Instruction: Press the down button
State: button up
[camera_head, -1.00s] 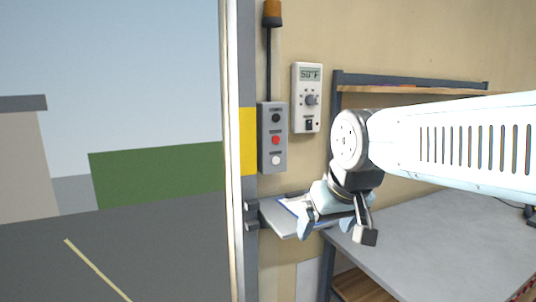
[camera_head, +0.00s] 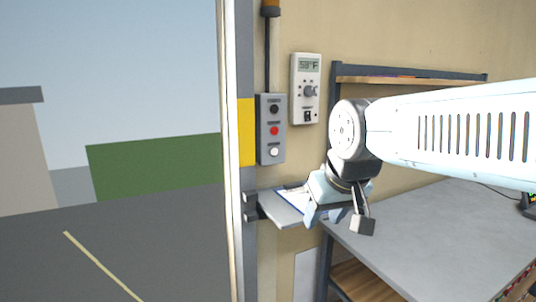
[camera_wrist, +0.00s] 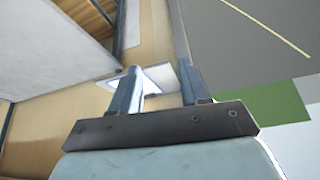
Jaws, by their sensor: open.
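A grey control box (camera_head: 270,129) is fixed to the wall beside the doorway. It carries a black button (camera_head: 274,109) at the top, a red button (camera_head: 274,131) in the middle and a white button (camera_head: 274,152) at the bottom. Their labels are too small to read, so I cannot tell which is the down button. My gripper (camera_head: 325,216) is open and empty, lower and to the right of the box, apart from it. In the wrist view my gripper (camera_wrist: 160,72) shows two spread fingers; no buttons are visible there.
A white thermostat (camera_head: 305,88) hangs right of the box. A small shelf with a clipboard (camera_head: 285,209) juts out below the box, close to my gripper. A grey table (camera_head: 440,230) stands at the right. The open doorway is at the left.

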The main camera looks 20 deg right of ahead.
grip_shut()
dwell(1.1)
